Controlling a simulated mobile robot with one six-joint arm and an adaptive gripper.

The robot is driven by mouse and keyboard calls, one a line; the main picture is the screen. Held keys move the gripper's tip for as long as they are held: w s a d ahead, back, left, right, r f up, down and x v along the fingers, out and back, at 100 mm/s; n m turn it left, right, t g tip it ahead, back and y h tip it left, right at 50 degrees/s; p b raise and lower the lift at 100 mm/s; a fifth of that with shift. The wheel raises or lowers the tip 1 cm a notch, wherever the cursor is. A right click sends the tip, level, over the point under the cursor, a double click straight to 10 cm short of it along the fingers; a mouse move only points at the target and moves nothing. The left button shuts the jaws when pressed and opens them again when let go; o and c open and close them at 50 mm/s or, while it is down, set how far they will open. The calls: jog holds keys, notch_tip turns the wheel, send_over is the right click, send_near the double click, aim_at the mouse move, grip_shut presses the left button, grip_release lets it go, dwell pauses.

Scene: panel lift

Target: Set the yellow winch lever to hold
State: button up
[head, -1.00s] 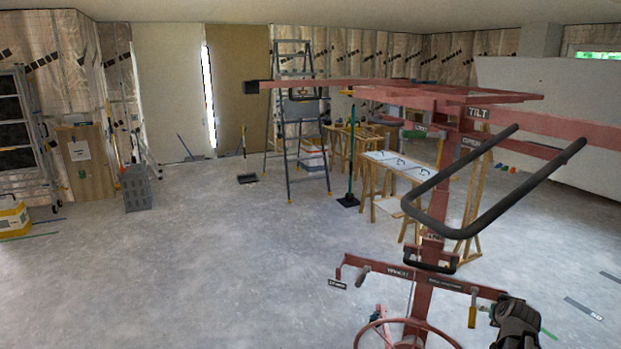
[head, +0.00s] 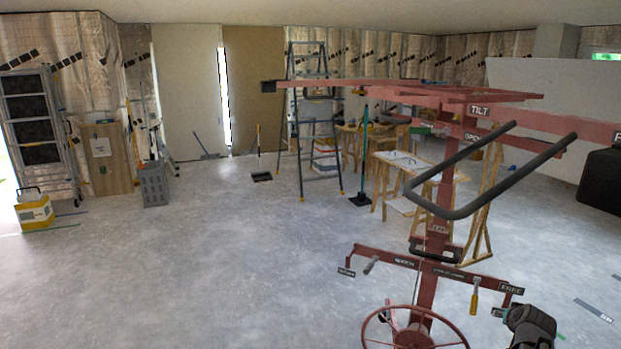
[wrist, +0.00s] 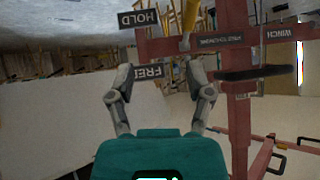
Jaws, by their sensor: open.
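The yellow winch lever (head: 475,300) hangs downward from its pivot on the red crossbar of the panel lift (head: 428,266). The FREE label (head: 511,289) is at the right end of that crossbar. In the wrist view, which is upside down, the lever (wrist: 191,15) points to the top, the HOLD label (wrist: 138,19) is beside it, and the FREE label (wrist: 148,75) shows nearer my fingers.
A red handwheel (head: 415,328) sits below the crossbar. A dark U-shaped handle (head: 490,185) juts out above it. A trestle table (head: 400,163) and a stepladder (head: 318,130) stand behind.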

jog(key=s+a+f+n+g+y+b, duration=0.15)
jog(key=a+f, duration=0.35)
jog(key=a, duration=0.5)
jog(key=s+a+f+n+g+y+b, duration=0.1)
jog(key=a+f+g+b, duration=0.25)
jog(key=a, duration=0.65)
jog(key=s+a+f+n+g+y+b, duration=0.15)
jog(key=a+f, duration=0.35)
jog(key=a, duration=0.5)
jog(key=s+a+f+n+g+b, duration=0.1)
jog(key=s+a+f+g+b, duration=0.2)
jog(key=a, duration=0.6)
jog(key=shift+s+f+n, duration=0.2)
jog(key=shift+s+n, duration=0.2)
jog(key=shift+s, duration=0.8)
